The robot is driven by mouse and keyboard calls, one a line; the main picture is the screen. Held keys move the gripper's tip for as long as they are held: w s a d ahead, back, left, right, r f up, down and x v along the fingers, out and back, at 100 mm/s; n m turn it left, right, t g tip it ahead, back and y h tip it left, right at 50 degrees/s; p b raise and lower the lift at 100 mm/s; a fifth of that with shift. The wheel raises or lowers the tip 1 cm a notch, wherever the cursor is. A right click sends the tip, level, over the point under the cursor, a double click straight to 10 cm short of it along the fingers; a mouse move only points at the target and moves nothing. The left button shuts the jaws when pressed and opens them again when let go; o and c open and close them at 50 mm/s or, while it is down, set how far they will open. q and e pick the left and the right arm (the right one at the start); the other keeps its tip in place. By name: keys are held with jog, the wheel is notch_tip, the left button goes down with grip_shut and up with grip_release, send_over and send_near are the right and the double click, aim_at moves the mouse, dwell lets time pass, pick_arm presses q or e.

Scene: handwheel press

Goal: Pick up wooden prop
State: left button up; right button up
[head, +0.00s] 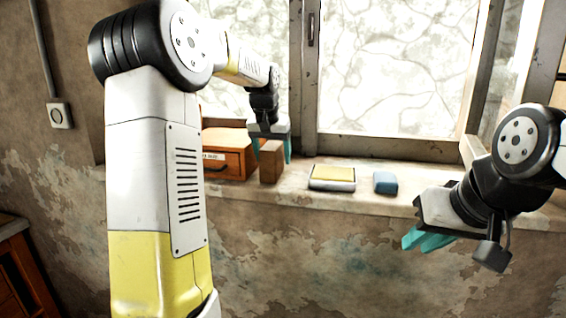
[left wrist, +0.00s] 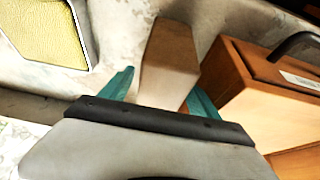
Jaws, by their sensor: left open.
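The wooden prop (head: 271,163) is a small upright brown block on the window sill, beside the wooden drawer box. It also shows in the left wrist view (left wrist: 170,58). My left gripper (head: 272,149) comes down over it from above. Its teal fingers (left wrist: 160,97) are open, one on each side of the block, with the block between them. The gripper body hides part of the block. My right gripper (head: 424,240) is in front of the sill at the right, away from the prop, with nothing visible in it. Its finger gap is unclear.
The wooden drawer box (head: 228,153) stands close to the left of the prop; it also shows in the left wrist view (left wrist: 262,98). A yellow-topped white case (head: 332,177) and a blue block (head: 385,182) lie to the right on the sill (head: 352,198). The window is behind.

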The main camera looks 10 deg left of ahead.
pick_arm(q)
jog(key=shift+f, duration=0.25)
dwell(0.5)
grip_shut()
dwell(0.4)
